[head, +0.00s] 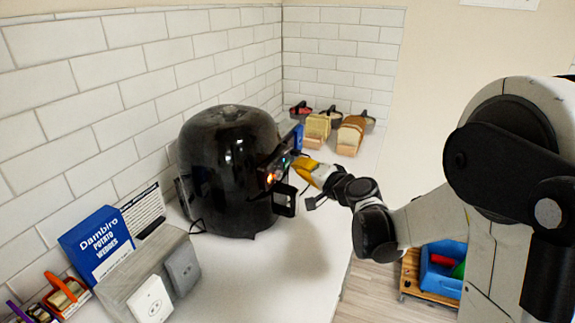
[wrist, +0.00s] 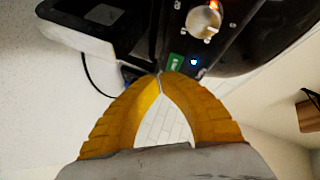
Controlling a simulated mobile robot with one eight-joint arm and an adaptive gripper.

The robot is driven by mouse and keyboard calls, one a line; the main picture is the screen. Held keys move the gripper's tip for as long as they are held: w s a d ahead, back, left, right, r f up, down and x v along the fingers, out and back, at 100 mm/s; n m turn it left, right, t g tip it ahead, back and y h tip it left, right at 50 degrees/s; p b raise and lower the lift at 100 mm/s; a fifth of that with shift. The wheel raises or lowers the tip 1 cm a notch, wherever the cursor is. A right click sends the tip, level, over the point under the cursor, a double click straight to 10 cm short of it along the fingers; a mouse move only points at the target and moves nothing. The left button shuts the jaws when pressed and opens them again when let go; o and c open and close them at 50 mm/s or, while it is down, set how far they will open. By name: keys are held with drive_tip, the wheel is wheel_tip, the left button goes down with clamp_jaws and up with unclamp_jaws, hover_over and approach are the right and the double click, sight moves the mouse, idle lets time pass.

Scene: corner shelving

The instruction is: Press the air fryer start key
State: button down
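The black air fryer (head: 228,165) stands on the white counter. Its control panel (head: 276,168) faces right, with orange-red, green and blue lights. The wrist view shows the panel close up, with a round knob (wrist: 203,21), an orange light above it, a small green key (wrist: 175,62) and a blue light (wrist: 194,62). My gripper (head: 298,164) has yellow fingers, and its tips meet in the wrist view (wrist: 160,75) with nothing seen between them. The tips are right beside the green key; I cannot tell whether they touch it. Which key is start cannot be read.
The fryer's drawer handle (head: 285,200) juts out below the panel. Bread holders (head: 350,135) stand behind at the counter's far end. The counter right of the fryer is clear.

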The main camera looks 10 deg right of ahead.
drive_tip(key=shift+w+a, duration=0.25)
drive_tip(key=shift+a, duration=0.05)
drive_tip(key=shift+w+a, duration=0.15)
drive_tip(key=shift+a, duration=0.15)
idle(0.6)
drive_tip(key=shift+d, duration=0.1)
drive_tip(key=shift+s+d, duration=0.45)
drive_tip(key=shift+d, duration=0.1)
drive_tip(key=s+d, duration=0.1)
drive_tip(key=d, duration=0.1)
drive_tip(key=s+d, duration=0.1)
drive_tip(key=d, duration=0.1)
drive_tip(key=shift+s+d, duration=0.1)
drive_tip(key=shift+s, duration=0.25)
idle(0.3)
idle(1.3)
